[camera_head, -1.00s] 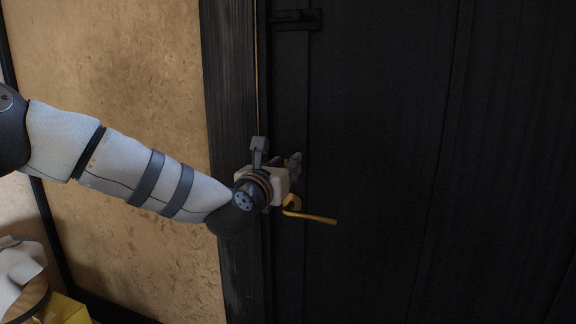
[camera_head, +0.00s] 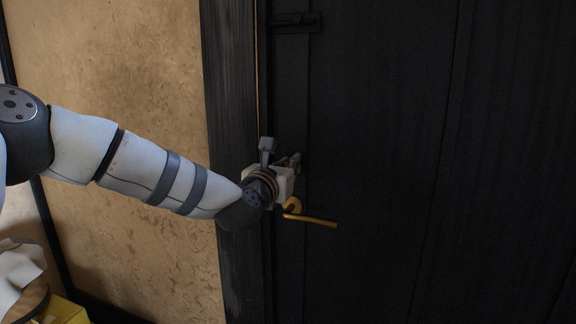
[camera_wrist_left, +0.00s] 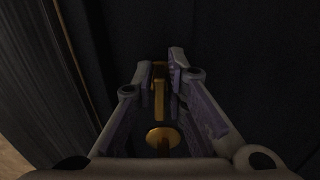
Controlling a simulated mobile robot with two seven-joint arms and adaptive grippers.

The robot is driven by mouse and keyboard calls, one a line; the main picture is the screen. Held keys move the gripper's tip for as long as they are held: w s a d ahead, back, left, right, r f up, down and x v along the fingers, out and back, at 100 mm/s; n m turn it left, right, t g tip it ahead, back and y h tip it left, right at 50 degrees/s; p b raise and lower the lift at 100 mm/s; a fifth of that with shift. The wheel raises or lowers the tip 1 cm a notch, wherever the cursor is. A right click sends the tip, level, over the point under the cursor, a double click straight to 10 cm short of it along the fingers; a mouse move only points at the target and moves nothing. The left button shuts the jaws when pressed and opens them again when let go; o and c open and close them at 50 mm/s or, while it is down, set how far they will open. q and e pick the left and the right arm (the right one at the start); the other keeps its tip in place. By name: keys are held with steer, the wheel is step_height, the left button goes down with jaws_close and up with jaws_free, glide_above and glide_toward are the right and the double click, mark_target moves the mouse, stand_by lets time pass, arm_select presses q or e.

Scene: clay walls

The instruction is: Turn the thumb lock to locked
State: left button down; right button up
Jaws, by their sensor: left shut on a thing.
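My left gripper (camera_head: 295,162) is against the dark door, just above the brass lever handle (camera_head: 318,220). In the left wrist view, the fingers (camera_wrist_left: 160,75) close around a narrow upright brass piece, the thumb lock (camera_wrist_left: 159,92). In the head view the thumb lock is hidden behind my gripper and wrist. A rounded brass part (camera_wrist_left: 163,138) shows nearer the bottom of the left wrist view; I cannot tell which fitting it belongs to. My right gripper is in neither view.
The black door (camera_head: 390,150) has a dark bolt (camera_head: 296,20) high up. A dark door frame (camera_head: 232,90) and clay wall (camera_head: 120,60) stand to the left. A yellow box (camera_head: 62,310) and pale cloth (camera_head: 18,272) are at the lower left.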

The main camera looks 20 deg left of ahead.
arm_select(q)
steer(key=m, duration=0.2)
steer(key=m+p, duration=0.1)
steer(key=m, duration=0.1)
steer(key=shift+d+r+m, duration=0.1)
steer(key=shift+d+m, duration=0.1)
steer(key=shift+m, duration=0.2)
steer(key=shift+d+f+m+p, duration=0.15)
steer(key=shift+m+p, duration=0.25)
steer(key=shift+m, duration=1.7)
steer(key=shift+d+f+m+p, duration=0.15)
steer(key=shift+m+p, duration=0.25)
steer(key=shift+m, duration=1.7)
steer(key=shift+f+m+p, duration=0.25)
steer(key=shift+m+p, duration=0.15)
steer(key=shift+m, duration=1.7)
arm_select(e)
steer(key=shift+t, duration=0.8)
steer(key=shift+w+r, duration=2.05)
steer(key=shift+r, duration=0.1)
arm_select(q)
steer(key=c, duration=1.7)
jaws_free()
steer(key=shift+s+f, duration=0.1)
